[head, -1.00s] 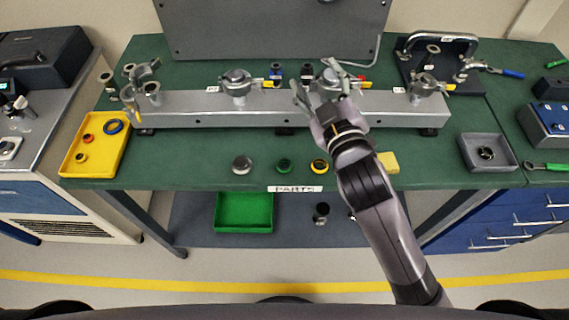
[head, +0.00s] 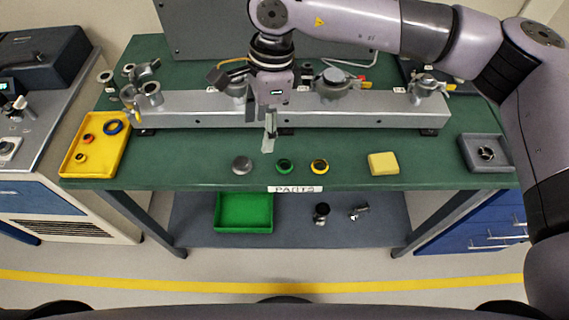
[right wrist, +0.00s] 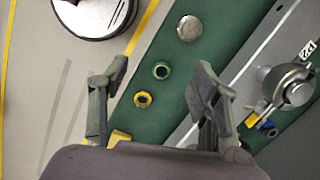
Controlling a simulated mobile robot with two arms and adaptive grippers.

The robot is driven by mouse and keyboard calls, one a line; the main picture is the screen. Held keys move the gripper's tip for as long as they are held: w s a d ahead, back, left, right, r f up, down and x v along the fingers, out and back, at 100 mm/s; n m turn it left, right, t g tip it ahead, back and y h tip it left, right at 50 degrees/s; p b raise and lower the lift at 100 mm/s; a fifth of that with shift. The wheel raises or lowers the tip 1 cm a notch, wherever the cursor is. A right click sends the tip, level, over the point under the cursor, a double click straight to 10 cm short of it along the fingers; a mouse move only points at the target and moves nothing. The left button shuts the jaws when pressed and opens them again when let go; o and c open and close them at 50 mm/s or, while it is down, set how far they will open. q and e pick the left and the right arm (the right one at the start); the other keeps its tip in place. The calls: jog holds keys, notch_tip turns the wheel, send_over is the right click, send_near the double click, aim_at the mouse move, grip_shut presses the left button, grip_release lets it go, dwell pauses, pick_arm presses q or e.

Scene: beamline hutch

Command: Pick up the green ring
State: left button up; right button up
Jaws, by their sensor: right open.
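The green ring (head: 283,172) lies flat on the green bench top near its front edge, between a grey metal disc (head: 242,165) and a yellow ring (head: 319,172). In the right wrist view the green ring (right wrist: 161,78) shows between the spread fingers. My right gripper (head: 268,142) points down over the bench, above and slightly left of the green ring in the head view. It is open and empty, and its fingers (right wrist: 163,80) are apart from the ring. My left gripper is not in view.
A long metal rail (head: 200,111) with clamps runs behind the rings. A yellow block (head: 383,164) and a grey tray (head: 466,156) lie to the right. A yellow tray (head: 68,167) with rings stands at the left. A green tray (head: 244,228) sits on the lower shelf.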

jog(key=w+d+t+h, duration=0.1)
jog(key=w+d+h, duration=0.1)
jog(key=d, duration=0.2)
jog(key=p, duration=0.5)
send_over(284, 164)
jog(key=f, duration=1)
jog(key=shift+s+a, duration=0.2)
jog(key=shift+s, duration=0.1)
jog(key=shift+f, duration=0.6)
jog(key=shift+f+p, duration=0.3)
jog(key=f, duration=0.1)
jog(key=f+p, duration=0.2)
jog(key=shift+w+d+f, duration=0.2)
jog(key=shift+d+f, duration=0.05)
jog(key=shift+f, duration=0.55)
jog(key=shift+c, duration=0.4)
jog(key=c, duration=0.8)
